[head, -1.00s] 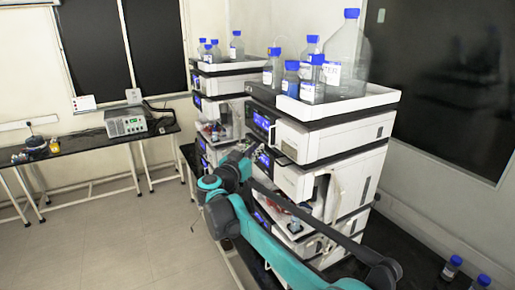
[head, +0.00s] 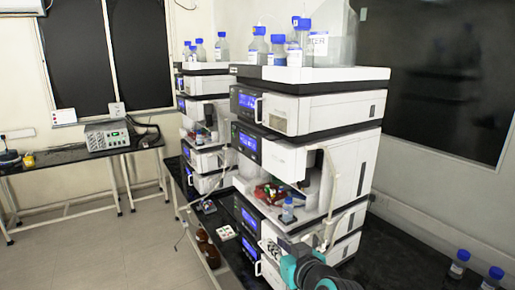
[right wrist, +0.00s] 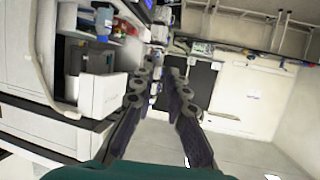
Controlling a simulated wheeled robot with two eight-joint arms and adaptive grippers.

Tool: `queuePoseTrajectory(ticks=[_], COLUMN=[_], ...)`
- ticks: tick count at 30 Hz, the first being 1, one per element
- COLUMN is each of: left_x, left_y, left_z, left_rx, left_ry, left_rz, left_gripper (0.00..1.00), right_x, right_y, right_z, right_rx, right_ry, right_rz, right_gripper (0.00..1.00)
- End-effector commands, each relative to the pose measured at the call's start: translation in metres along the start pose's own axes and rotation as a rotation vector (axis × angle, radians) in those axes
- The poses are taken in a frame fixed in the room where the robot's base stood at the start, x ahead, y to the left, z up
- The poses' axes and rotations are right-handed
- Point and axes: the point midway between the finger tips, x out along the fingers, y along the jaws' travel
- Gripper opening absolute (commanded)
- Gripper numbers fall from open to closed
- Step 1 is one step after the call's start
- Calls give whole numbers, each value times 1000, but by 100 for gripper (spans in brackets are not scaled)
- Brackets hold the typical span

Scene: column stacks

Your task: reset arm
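My right arm, teal and dark grey, comes up from the bottom edge in the head view, and its gripper (head: 274,247) is low in front of the near column stack (head: 322,148). In the right wrist view the two dark fingers of this gripper (right wrist: 163,70) stand apart with nothing between them. My left gripper shows in neither view.
A small blue-capped bottle (head: 288,212) stands in the stack's open bay. Large bottles stand in the top tray (head: 345,74). A second stack (head: 205,110) is behind. Two bottles (head: 459,264) stand on the black bench at right. The floor (head: 95,250) at left is clear.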

Motion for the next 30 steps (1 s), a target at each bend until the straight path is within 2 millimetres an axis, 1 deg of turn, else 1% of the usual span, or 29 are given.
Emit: queuePoseTrajectory(ticks=[1, 2, 3, 5, 6, 8, 9, 12, 15, 18, 30], left_x=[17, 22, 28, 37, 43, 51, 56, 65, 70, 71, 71], left_y=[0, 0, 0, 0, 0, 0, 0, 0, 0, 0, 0], left_z=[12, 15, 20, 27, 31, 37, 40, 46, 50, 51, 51], left_rx=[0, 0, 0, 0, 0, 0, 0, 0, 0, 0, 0], left_ry=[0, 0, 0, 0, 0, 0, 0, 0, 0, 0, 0], left_rz=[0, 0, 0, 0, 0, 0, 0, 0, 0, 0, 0], left_gripper=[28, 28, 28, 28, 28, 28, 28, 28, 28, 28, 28], right_x=[-9, -15, -24, -38, -47, -61, -70, -90, -104, -112, -112], right_y=[8, 11, 17, 25, 31, 40, 45, 56, 63, 66, 66], right_z=[49, 72, 102, 148, 176, 216, 240, 287, 315, 328, 329], right_rx=[13, 21, 33, 55, 72, 95, 111, 146, 170, 182, 183], right_ry=[-68, -111, -168, -251, -304, -378, -423, -511, -567, -594, -597], right_rz=[14, 23, 39, 68, 93, 131, 157, 218, 263, 286, 288], right_gripper=[14, 14, 14, 14, 14, 14, 14, 14, 14, 14, 14])
